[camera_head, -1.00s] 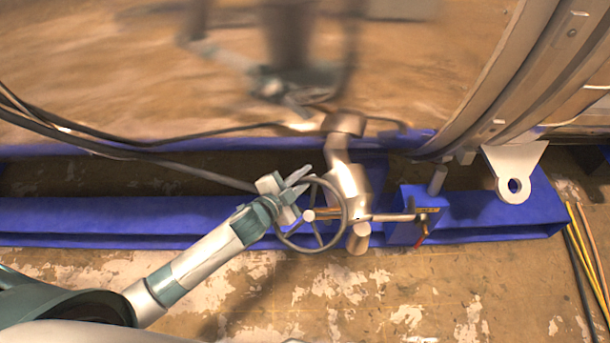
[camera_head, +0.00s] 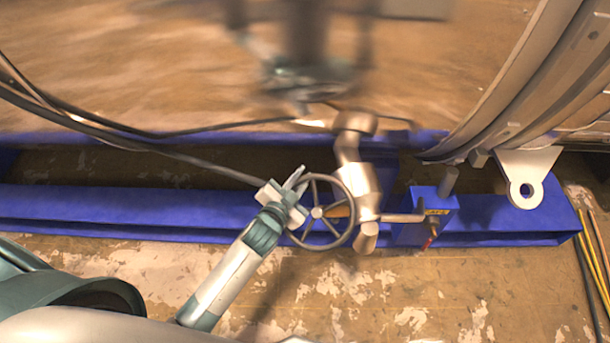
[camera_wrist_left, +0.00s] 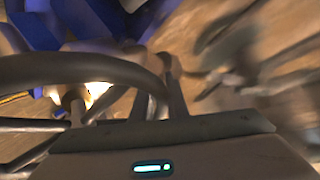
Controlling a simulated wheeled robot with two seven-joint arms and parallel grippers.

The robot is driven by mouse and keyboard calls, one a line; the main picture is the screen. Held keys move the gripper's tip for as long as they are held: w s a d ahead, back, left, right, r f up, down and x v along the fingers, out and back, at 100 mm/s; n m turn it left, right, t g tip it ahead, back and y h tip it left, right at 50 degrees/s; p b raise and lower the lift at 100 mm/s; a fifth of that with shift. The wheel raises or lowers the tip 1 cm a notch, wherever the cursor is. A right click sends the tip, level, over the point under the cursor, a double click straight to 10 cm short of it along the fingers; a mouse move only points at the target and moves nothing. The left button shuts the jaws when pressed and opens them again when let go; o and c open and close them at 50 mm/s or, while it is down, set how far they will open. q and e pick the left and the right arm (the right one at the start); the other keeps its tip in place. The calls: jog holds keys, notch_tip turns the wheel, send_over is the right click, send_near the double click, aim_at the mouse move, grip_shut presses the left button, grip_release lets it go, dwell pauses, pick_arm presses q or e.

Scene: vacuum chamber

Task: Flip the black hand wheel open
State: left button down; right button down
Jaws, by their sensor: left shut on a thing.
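The black hand wheel (camera_head: 318,212) is a spoked ring on the left end of a metal valve stem, in front of the blue frame. My left gripper (camera_head: 297,184) reaches up from the lower left and is shut on the upper left part of the wheel's rim. In the left wrist view the dark rim (camera_wrist_left: 85,68) curves across the left side and passes between the fingers of my left gripper (camera_wrist_left: 160,104). The hub and spokes show below the rim there. My right gripper is not in view.
A metal pipe fitting (camera_head: 355,180) stands right behind the wheel. A blue box (camera_head: 428,214) with a red-tipped part is to its right. The blue beam (camera_head: 120,215) runs along behind, with black cables (camera_head: 120,140) above. A large shiny chamber wall shows blurred reflections. Bare floor lies in front.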

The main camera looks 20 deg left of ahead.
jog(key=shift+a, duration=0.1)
pick_arm(q)
jog(key=c, duration=1.7)
grip_release()
jog(key=shift+c, duration=0.2)
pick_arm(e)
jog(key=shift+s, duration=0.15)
pick_arm(q)
jog(key=shift+s, duration=0.2)
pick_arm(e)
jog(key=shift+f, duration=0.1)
